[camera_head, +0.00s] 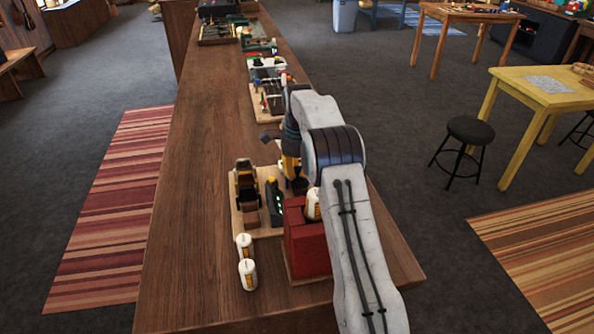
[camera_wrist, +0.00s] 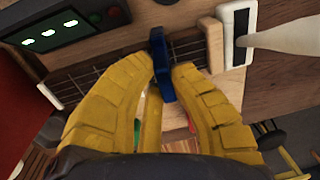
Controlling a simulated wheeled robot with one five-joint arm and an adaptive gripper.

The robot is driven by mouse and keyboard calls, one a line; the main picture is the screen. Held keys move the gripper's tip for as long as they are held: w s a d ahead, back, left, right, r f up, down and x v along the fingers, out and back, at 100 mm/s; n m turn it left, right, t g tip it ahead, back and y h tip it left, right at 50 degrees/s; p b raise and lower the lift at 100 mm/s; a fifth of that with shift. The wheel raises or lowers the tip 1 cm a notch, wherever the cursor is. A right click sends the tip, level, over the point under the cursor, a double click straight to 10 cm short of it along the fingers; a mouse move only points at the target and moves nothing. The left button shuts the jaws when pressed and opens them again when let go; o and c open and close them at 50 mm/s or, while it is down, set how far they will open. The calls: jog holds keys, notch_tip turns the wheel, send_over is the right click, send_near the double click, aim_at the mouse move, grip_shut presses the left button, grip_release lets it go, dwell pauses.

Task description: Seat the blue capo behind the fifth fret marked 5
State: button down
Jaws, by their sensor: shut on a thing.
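My yellow gripper (camera_wrist: 163,62) is shut on the blue capo (camera_wrist: 158,44), which stands up between the fingertips in the wrist view. The capo overlaps the dark fretboard (camera_wrist: 88,77) with its strings and frets; I cannot tell whether it touches it. A white strip (camera_wrist: 50,95) crosses the fretboard's left end, and a wooden block (camera_wrist: 212,45) stands at its right. No fret number 5 is readable, and the fingers hide part of the neck. In the head view my gripper (camera_head: 291,166) is low over the bench, partly behind my arm; the capo cannot be made out there.
A dark device with green lights (camera_head: 273,203), a red block (camera_head: 306,246) and two white bottles (camera_head: 246,260) stand close by on the bench (camera_head: 190,220). A white piece with a dark window (camera_wrist: 239,28) is right of the wooden block. The bench's left side is clear.

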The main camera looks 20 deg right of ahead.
jog(key=c, duration=1.6)
grip_release()
jog(key=shift+o, duration=0.2)
jog(key=shift+r, duration=0.1)
notch_tip(320, 180, up, 11)
jog(key=p, duration=0.7)
jog(key=shift+s, duration=0.4)
jog(key=shift+a, duration=0.1)
